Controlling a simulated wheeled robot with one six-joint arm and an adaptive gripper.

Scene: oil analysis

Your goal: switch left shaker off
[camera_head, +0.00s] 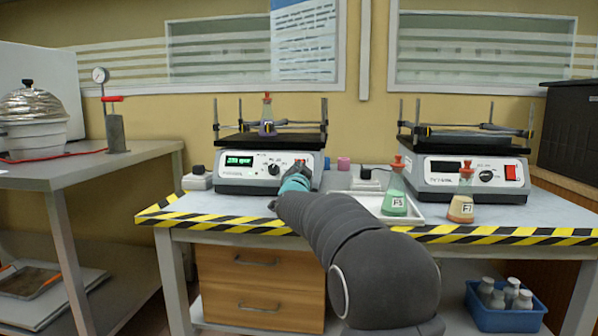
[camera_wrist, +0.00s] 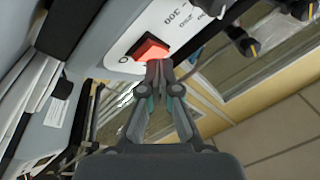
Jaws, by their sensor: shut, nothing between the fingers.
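The left shaker (camera_head: 230,185) stands on the bench, and its green display (camera_head: 239,161) is lit. A flask (camera_head: 267,118) with purple liquid stands on its platform. Its red power switch is at the right of the front panel, largely hidden by my gripper (camera_head: 300,172) in the head view. In the wrist view the red switch (camera_wrist: 151,48) looks lit, between marks on the white panel. My gripper (camera_wrist: 157,66) is shut and empty, its fingertips right at the switch's lower edge. I cannot tell whether they touch it.
A second shaker (camera_head: 440,184) with a dark display stands to the right. A green flask (camera_head: 395,197) on a white tray (camera_head: 428,211) and an orange flask (camera_head: 461,203) stand near the front. A pink-capped item (camera_head: 343,163) is behind my arm. A side table (camera_head: 120,161) is at the left.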

